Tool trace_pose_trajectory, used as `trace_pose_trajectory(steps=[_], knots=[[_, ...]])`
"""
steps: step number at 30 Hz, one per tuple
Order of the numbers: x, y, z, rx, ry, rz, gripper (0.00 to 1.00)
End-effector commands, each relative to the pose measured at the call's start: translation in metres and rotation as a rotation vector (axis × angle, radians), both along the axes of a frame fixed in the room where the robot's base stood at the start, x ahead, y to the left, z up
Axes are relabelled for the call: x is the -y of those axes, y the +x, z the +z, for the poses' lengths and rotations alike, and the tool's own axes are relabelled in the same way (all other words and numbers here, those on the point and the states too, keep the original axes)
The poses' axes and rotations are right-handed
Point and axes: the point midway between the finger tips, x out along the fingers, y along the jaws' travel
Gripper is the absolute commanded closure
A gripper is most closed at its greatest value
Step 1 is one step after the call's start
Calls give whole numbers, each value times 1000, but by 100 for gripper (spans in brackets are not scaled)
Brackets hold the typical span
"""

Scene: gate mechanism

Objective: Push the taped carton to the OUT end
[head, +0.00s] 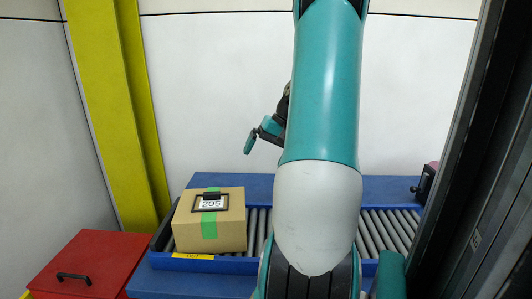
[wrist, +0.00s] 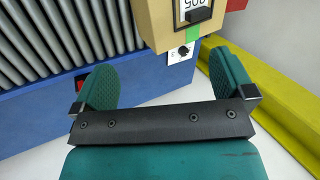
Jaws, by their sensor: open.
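The brown carton (head: 232,222) with green tape and a "205" label sits upright at the left end of the roller conveyor (head: 375,232). A yellow tag (head: 193,257), lettering hard to read, is on the blue rail below it. My gripper (head: 255,138) is raised above and to the right of the carton, apart from it, and partly hidden by my arm. In the wrist view my gripper (wrist: 164,78) is open and empty. The carton (wrist: 155,20) shows at the top there, beyond the fingers, with the rollers (wrist: 60,35) at left.
A red box (head: 95,262) with a black handle stands at the left. A yellow post (head: 105,100) rises behind it. A dark device (head: 427,180) is at the conveyor's right end. A dark frame (head: 480,150) bounds the right. My arm hides the middle rollers; those visible are empty.

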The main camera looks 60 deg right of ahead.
Motion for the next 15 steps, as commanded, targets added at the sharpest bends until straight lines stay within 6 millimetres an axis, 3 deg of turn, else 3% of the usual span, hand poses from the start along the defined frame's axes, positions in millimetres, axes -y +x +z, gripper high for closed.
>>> trace_pose_trajectory(steps=[8, 15], knots=[[-3, 5, -8, 1, 1, 4, 0], [-15, 21, -44, -1, 5, 5, 0]])
